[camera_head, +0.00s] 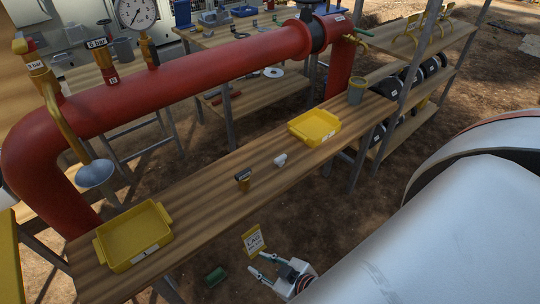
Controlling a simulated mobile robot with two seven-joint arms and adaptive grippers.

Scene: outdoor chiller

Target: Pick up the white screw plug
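A small white piece, which looks like the white screw plug (281,160), lies on the long wooden bench (215,190), between a dark brown-topped fitting (243,179) and a yellow tray. My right gripper (259,264) is low at the bottom centre, in front of the bench and well apart from the plug. Its two fingers are spread and point left, with nothing visible between them. My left gripper is not in view.
A yellow tray (104,256) stands at the bench's left end, another yellow tray (308,136) and a grey cup (356,93) further right. A red pipe (190,75) runs above behind.

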